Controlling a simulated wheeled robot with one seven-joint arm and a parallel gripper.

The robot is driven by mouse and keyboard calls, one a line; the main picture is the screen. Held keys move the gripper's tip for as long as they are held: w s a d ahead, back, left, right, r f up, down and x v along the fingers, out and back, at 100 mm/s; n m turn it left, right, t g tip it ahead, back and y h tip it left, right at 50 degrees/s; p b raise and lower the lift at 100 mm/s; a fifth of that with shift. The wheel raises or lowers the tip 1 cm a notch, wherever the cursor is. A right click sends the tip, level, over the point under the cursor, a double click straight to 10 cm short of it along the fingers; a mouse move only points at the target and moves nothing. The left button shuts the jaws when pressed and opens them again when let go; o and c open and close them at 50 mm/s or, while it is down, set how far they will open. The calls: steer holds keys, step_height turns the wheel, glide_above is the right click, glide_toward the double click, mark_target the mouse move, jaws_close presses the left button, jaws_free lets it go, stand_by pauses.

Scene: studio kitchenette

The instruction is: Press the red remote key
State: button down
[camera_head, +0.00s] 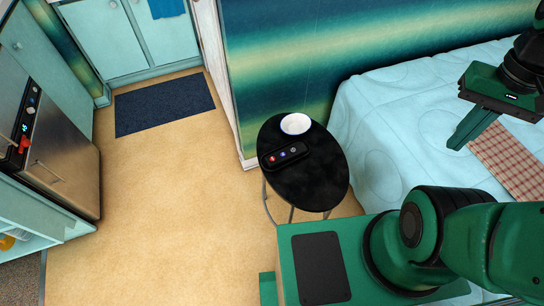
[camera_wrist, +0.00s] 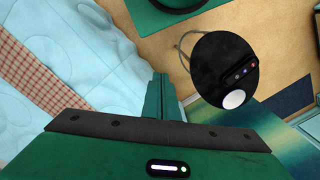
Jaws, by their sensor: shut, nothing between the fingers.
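A black remote (camera_head: 285,156) lies on a small black oval side table (camera_head: 312,185). It carries a row of small round keys, and a red key (camera_head: 271,159) shows at its left end. In the wrist view the remote (camera_wrist: 240,72) is small and dark on the table (camera_wrist: 212,58). My green gripper (camera_head: 466,140) is shut and empty, above the bed at the right, well apart from the table. In the wrist view my gripper's fingers (camera_wrist: 160,80) are together, pointing away to the left of the table.
A white bowl (camera_head: 295,124) stands on the table just behind the remote. The bed (camera_head: 390,125) with a checked cloth (camera_head: 510,158) lies right of the table. The floor (camera_head: 175,190) left of the table is clear up to the oven (camera_head: 62,150). A dark mat (camera_head: 165,103) lies farther back.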

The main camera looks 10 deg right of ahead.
steer(key=w+a+f+n+g+h, duration=0.1)
steer(key=w+a+f+n, duration=0.45)
steer(key=w, duration=0.35)
steer(key=n+t+h, duration=0.5)
steer(key=n+t, duration=0.3)
steer(key=n, duration=1.2)
glide_above(272, 159)
step_height(272, 159, down, 15)
steer(key=shift+s+a+f, duration=0.1)
steer(key=shift+s+a, duration=0.25)
steer(key=shift+s, duration=0.05)
steer(key=shift+f, duration=0.1)
steer(key=shift+f, duration=4.3)
steer(key=shift+f, duration=0.15)
steer(key=shift+f, duration=0.2)
